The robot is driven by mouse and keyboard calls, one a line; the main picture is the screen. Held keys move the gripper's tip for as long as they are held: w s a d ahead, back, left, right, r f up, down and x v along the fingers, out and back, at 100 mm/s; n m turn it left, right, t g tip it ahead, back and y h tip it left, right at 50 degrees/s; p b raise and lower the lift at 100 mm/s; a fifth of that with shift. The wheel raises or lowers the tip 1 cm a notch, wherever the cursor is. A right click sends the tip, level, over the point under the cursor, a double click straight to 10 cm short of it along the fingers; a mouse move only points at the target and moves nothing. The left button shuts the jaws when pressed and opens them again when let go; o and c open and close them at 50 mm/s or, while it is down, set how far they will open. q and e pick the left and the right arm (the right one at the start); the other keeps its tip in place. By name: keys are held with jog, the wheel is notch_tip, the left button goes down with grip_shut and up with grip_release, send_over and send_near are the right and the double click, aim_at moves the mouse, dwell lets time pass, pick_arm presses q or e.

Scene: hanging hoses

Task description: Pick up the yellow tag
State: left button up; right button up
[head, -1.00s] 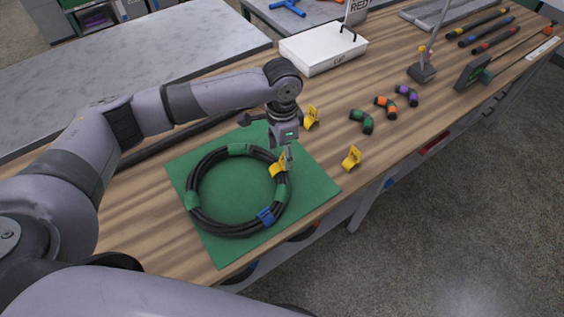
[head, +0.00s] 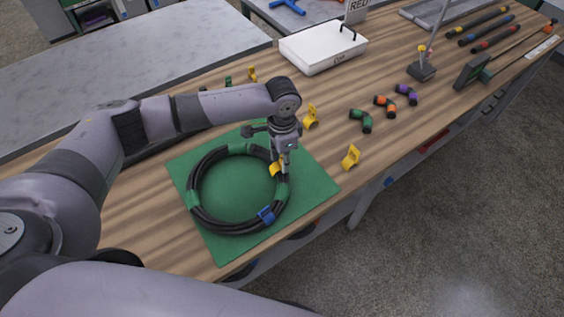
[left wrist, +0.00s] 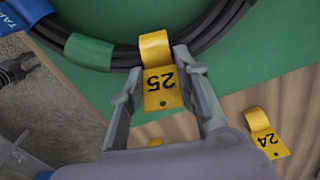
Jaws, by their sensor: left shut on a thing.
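A yellow tag (head: 275,169) marked 25 is at the right side of a coil of black hose (head: 196,178). In the left wrist view, the tag (left wrist: 165,92) has its curved top against the hose and its flat plate pointing away from the coil. My left gripper (head: 283,166) points down at it, with its fingers (left wrist: 159,68) shut on the tag from both sides. Whether the tag's loop goes around the hose is unclear. Other yellow tags stand on the table, one to the right (head: 351,156), one behind the gripper (head: 312,117) and one farther back (head: 251,74). My right gripper is out of view.
The coil lies on a green mat (head: 232,250), with green bands and a blue tag (head: 266,214) on it. Green, orange and purple elbow pieces (head: 384,105) lie to the right. A white box (head: 322,52) stands at the back. The wooden table is clear around the right tag.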

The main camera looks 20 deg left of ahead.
pick_arm(q)
jog(key=shift+c, duration=1.2)
jog(key=shift+r, duration=0.1)
notch_tip(320, 180, up, 20)
jog(key=shift+f+b, duration=0.1)
jog(key=shift+b, duration=0.95)
jog(key=shift+c, duration=0.2)
jog(key=o, duration=0.4)
grip_shut()
